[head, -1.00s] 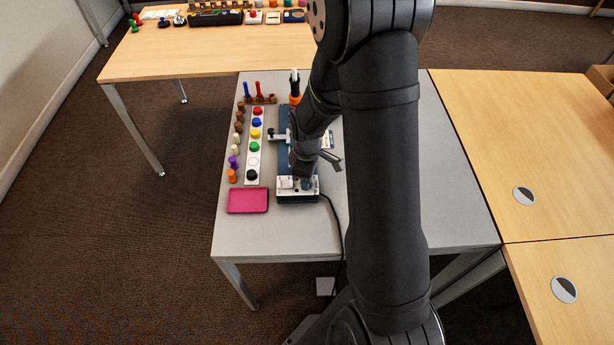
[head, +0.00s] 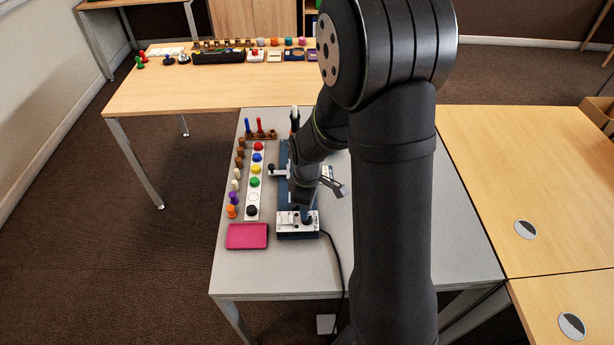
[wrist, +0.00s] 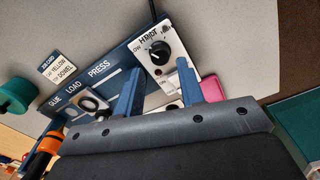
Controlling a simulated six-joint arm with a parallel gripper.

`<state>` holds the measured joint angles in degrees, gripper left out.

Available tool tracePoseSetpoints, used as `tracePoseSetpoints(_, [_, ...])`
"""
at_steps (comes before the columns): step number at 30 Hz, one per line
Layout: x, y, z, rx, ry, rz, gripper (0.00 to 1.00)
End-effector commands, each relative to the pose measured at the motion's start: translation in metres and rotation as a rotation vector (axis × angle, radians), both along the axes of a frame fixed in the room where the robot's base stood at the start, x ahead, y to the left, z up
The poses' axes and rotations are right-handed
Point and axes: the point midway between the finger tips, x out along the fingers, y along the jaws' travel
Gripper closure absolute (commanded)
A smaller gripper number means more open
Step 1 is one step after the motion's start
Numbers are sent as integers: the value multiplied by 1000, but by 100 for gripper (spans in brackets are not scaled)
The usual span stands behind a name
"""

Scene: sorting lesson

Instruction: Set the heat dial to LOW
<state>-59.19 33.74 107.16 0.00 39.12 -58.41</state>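The heat dial (wrist: 158,52) is a black round knob with a pale pointer mark on a white panel (wrist: 174,69) in the wrist view. Small lettering surrounds it; the pointer's exact setting is too small to tell. My gripper (wrist: 159,66) is open. Its two blue fingers stand apart, with the dial showing between and just beyond their tips; I cannot tell whether they touch it. In the head view my gripper (head: 306,211) is low over the front end of the blue press unit (head: 284,234), and my wrist hides part of that unit.
A pink tray (head: 247,236) lies left of the press unit. A white strip of coloured discs (head: 255,182) and a row of small pegs (head: 235,186) stand further left. A black cable (head: 336,262) runs off the unit's right side. The grey table (head: 245,270) is clear in front.

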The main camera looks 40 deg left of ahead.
Motion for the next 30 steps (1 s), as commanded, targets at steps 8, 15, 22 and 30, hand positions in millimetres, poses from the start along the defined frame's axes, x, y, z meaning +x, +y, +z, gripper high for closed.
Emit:
tracePoseSetpoints(8, [1,1,62,6,-3,0,65])
tracePoseSetpoints(15, [0,0,111,5,-2,0,65])
tracePoseSetpoints(22, [0,0,133,1,0,0,65])
tracePoseSetpoints(30, [0,0,136,1,0,0,65])
